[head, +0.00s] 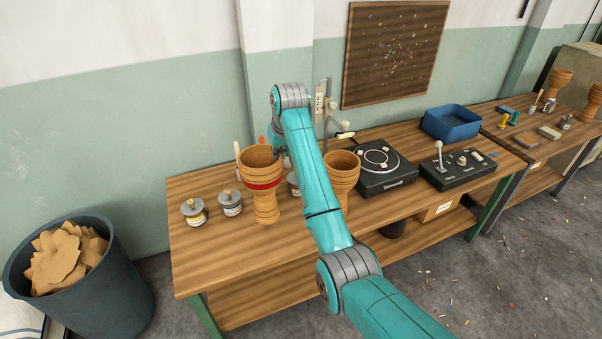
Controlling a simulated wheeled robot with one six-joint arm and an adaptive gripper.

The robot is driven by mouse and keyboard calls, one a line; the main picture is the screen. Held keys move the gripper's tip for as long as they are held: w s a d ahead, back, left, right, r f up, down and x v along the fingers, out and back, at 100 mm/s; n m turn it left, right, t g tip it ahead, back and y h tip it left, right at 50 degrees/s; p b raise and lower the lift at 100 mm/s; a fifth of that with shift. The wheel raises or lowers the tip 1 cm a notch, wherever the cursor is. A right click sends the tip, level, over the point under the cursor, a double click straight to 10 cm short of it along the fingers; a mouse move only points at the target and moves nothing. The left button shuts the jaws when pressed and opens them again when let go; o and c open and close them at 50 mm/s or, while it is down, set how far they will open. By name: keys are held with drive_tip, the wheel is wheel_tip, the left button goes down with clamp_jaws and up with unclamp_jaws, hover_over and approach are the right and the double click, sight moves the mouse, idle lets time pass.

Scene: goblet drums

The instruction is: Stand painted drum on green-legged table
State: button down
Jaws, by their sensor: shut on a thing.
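The painted drum (264,199) is a brown wooden goblet drum with a red band below its rim. It is upright over the left part of the green-legged table (228,257); I cannot tell whether its foot touches the top. My gripper (283,154) is at the right side of its rim, shut on it, with the fingers mostly hidden by the drum and my arm. A second goblet drum (343,170), without a red band, stands to the right, partly covered by my arm.
Paint tins (193,212) (230,203) stand left of the painted drum. A turntable (384,169), a black control box (458,168) and a blue tray (450,122) are on the right. A dark bin (107,300) stands left. The front-left tabletop is clear.

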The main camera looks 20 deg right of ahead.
wheel_tip(320, 180, down, 9)
idle(0.5)
drive_tip(key=c, duration=1.3)
unclamp_jaws()
drive_tip(key=shift+f, duration=0.15)
drive_tip(key=v, duration=1.2)
